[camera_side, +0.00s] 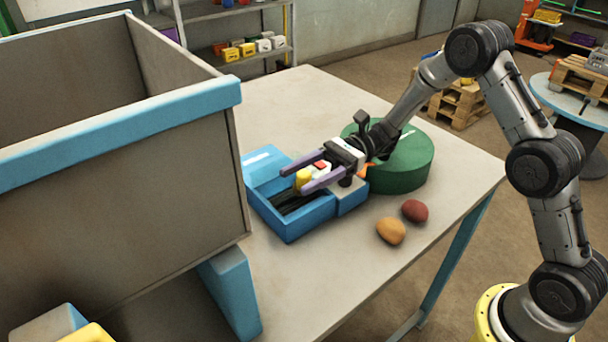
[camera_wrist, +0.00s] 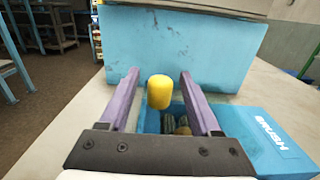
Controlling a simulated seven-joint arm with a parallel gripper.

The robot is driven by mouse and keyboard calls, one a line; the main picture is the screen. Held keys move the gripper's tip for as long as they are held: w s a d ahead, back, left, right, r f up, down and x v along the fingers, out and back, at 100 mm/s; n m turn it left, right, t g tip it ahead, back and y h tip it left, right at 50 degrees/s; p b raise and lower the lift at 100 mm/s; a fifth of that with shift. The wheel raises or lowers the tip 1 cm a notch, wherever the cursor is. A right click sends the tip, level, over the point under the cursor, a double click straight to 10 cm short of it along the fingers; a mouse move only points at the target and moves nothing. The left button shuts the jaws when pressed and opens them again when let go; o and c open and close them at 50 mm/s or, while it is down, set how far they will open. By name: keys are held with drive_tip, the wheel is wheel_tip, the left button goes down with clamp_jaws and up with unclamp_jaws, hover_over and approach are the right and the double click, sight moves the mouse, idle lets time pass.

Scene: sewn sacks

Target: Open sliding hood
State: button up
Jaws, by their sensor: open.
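A blue box (camera_side: 290,230) sits on the table, with an open compartment showing dark strips inside. A blue section with a white label stands at its back, and the wrist view shows this labelled section (camera_wrist: 270,140) reading "BRUSH". Contact with the knob cannot be told. I cannot tell clearly which blue part is the sliding hood.
A large grey bin with a blue rim (camera_side: 120,130) stands at the left. A green round block (camera_side: 408,165) lies close behind my gripper. An orange sack (camera_side: 391,231) and a dark red sack (camera_side: 415,211) lie at the near right. The table's back is clear.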

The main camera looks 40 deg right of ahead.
clamp_jaws()
idle(1.4)
